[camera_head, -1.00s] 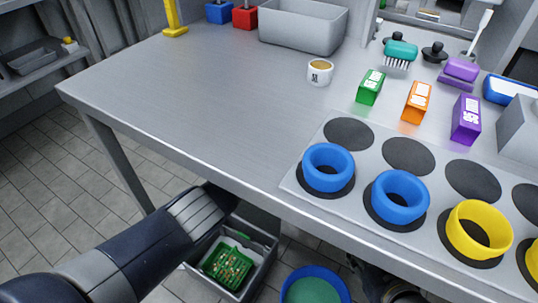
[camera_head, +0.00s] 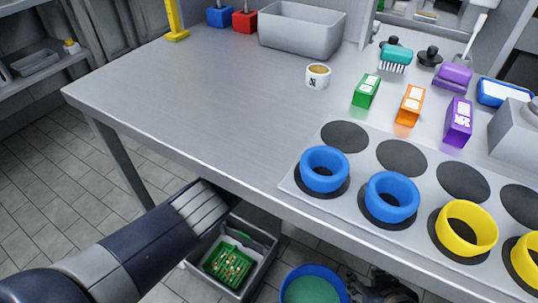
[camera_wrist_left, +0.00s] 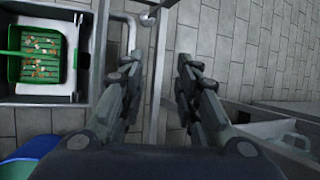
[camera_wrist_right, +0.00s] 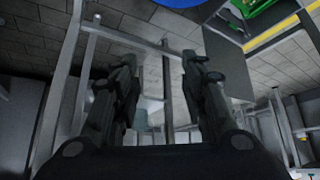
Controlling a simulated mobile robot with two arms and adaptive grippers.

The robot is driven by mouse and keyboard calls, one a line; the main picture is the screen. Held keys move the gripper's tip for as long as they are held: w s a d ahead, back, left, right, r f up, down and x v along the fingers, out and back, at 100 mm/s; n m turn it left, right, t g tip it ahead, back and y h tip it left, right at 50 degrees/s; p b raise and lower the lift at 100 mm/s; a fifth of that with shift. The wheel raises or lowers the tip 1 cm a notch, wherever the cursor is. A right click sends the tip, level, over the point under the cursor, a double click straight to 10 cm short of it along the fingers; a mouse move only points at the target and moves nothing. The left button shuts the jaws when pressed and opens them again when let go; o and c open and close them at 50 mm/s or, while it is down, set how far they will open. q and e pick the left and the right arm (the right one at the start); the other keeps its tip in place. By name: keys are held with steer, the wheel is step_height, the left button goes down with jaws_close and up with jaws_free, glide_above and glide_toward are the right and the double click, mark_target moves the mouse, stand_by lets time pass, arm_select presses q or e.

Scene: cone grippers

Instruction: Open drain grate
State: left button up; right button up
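A green grate-like basket (camera_head: 229,264) with brown and white bits in it sits inside a grey open box (camera_head: 262,250) on the floor under the table edge. The basket also shows at the upper left of the left wrist view (camera_wrist_left: 42,55). My left gripper (camera_wrist_left: 168,62) is open and empty, to the right of that box in this view. In the head view it is hidden below the table edge. My right gripper (camera_wrist_right: 158,60) is open and empty under the table. In the head view it shows partly at the bottom (camera_head: 378,284), right of the blue bucket.
A blue round bucket (camera_head: 313,273) with green inside stands beside the box. The steel table (camera_head: 190,95) overhangs both; its legs and rails show in the wrist views. Blue rings (camera_head: 325,170) and yellow rings (camera_head: 466,228) stand on the table's right part.

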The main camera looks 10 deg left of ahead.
arm_select(q)
steer(key=shift+d+r+p, duration=0.3)
steer(key=shift+r+p, duration=0.25)
steer(key=shift+r, duration=0.15)
steer(key=shift+d+r+p, duration=0.3)
steer(key=shift+r+p, duration=0.2)
steer(key=shift+r, duration=0.25)
steer(key=shift+d+r+p, duration=0.3)
steer(key=shift+r+p, duration=0.25)
steer(key=shift+r, duration=0.15)
arm_select(e)
steer(key=s+d+g, duration=0.1)
steer(key=s+g, duration=0.2)
steer(key=s, duration=0.4)
steer(key=shift+f+g+h, duration=0.25)
steer(key=shift+g+h, duration=0.05)
steer(key=shift+s+d, duration=0.1)
